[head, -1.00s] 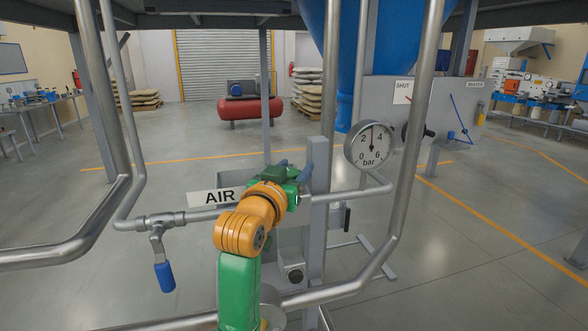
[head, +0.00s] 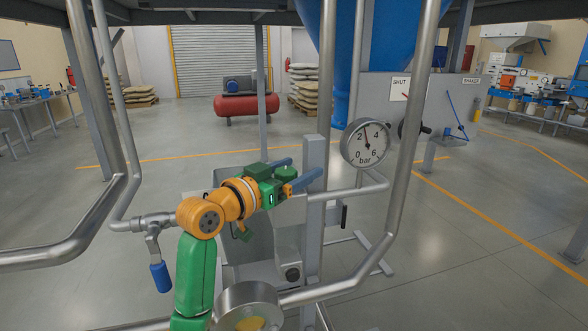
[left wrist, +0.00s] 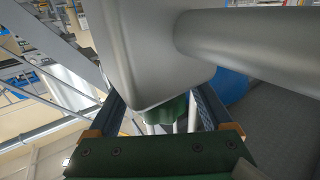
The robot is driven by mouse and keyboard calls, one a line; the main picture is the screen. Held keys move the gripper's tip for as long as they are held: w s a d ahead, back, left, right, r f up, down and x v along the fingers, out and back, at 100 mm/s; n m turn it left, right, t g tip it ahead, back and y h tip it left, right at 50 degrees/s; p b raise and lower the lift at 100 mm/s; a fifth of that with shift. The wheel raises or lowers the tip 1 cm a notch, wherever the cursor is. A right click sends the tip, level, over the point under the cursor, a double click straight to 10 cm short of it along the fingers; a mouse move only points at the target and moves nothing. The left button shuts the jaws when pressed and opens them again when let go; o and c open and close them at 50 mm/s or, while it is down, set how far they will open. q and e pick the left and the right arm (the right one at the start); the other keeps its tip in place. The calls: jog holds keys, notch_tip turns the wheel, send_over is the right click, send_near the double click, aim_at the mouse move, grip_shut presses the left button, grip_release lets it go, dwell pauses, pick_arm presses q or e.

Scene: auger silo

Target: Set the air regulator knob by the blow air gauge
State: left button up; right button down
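The blow air gauge (head: 365,143) is a round white dial marked in bar, right of centre in the head view. Its needle points a little left of straight up, between 2 and 4. My left gripper (head: 304,170) is open, its two blue fingers pointing right by a grey upright post. In the left wrist view the fingers (left wrist: 160,108) stand apart, with a grey rounded block (left wrist: 150,60) and its pipe just beyond them. A dark green part shows below the block. I cannot clearly make out the regulator knob. My right gripper is not in view.
The grey post (head: 313,215) stands beside the fingers. Bent steel pipes (head: 404,170) cross in front. A valve with a blue handle (head: 160,276) hangs at left. A silver round housing (head: 247,293) is at bottom centre. A panel marked SHUT and SHAKER (head: 440,90) stands at right.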

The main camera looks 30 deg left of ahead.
aim_at(286, 178)
pick_arm(q)
jog(key=shift+w, duration=0.2)
jog(key=s+b, duration=0.1)
jog(key=s, duration=0.1)
jog(key=s+b, duration=0.1)
jog(key=s, duration=0.1)
jog(key=s+b, duration=0.1)
jog(key=s, duration=0.1)
jog(key=shift+s+a+f, duration=0.15)
jog(key=shift+a+f, duration=0.05)
jog(key=shift+a, duration=0.2)
jog(key=shift+s+r, duration=0.15)
jog(key=shift+s, duration=0.35)
jog(key=shift+w, duration=0.1)
